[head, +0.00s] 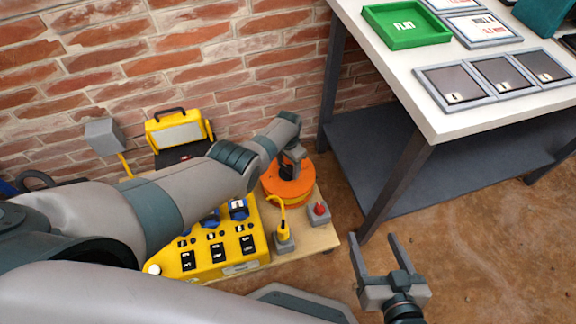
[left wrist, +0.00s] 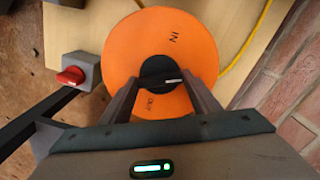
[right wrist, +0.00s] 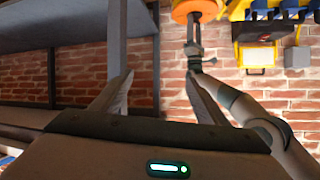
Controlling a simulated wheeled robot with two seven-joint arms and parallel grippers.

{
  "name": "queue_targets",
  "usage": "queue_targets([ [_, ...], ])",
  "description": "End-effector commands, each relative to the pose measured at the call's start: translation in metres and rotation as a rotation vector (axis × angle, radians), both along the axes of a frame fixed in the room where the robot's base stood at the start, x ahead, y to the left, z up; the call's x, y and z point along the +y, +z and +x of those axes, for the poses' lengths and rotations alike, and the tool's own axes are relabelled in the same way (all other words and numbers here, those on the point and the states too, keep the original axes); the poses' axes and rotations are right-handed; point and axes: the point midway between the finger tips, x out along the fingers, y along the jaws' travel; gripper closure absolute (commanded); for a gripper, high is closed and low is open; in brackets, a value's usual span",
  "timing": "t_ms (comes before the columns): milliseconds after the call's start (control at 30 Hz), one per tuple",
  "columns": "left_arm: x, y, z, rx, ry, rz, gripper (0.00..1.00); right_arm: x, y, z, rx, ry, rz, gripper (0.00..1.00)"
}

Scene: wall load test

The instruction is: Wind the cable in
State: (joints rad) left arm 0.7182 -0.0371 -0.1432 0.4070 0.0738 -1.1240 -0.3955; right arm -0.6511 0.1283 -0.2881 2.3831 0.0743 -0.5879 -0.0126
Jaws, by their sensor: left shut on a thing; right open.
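The orange cable reel (head: 290,190) sits on a wooden board; in the left wrist view its orange face (left wrist: 130,45) is marked IN and OUT around a black hub (left wrist: 155,70) with a pale pointer mark. My left gripper (head: 290,170) is over the reel, its fingers shut on the dark knob at the hub. The yellow cable (left wrist: 250,45) runs along the board beside the reel; a yellow piece (head: 281,212) rises from a grey block near it. My right gripper (head: 378,255) is open and empty above the floor; its fingers also show in the right wrist view (right wrist: 118,95).
A yellow work lamp (head: 178,130) is by the brick wall. A white-topped table (head: 440,110) stands right. Floor (head: 480,240) there is clear.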

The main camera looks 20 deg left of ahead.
Motion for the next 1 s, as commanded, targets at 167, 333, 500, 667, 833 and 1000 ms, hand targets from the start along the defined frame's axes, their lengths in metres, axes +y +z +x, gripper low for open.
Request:
queue_targets([
  [167,0.001,0.000,0.000,0.001,0.168,0.000,0.66,-0.001,-0.003,-0.002,0.023,0.001,-0.007,0.32],
  [333,0.001,0.000,0.000,0.001,0.329,0.002,0.66,-0.002,-0.006,-0.003,0.038,0.002,-0.010,0.32],
  [500,0.001,0.000,0.000,0.001,0.491,0.002,0.66,-0.003,-0.008,-0.005,0.051,0.002,-0.014,0.32],
  [667,0.001,0.000,-0.001,0.001,0.642,0.002,0.66,-0.003,-0.009,-0.005,0.056,0.002,-0.015,0.32],
  [833,0.001,0.000,-0.001,0.001,0.800,0.002,0.66,-0.003,-0.010,-0.006,0.064,0.001,-0.016,0.32],
  [1000,0.001,0.000,-0.001,0.001,0.935,0.002,0.66,-0.003,-0.011,-0.006,0.070,0.001,-0.017,0.32],
])
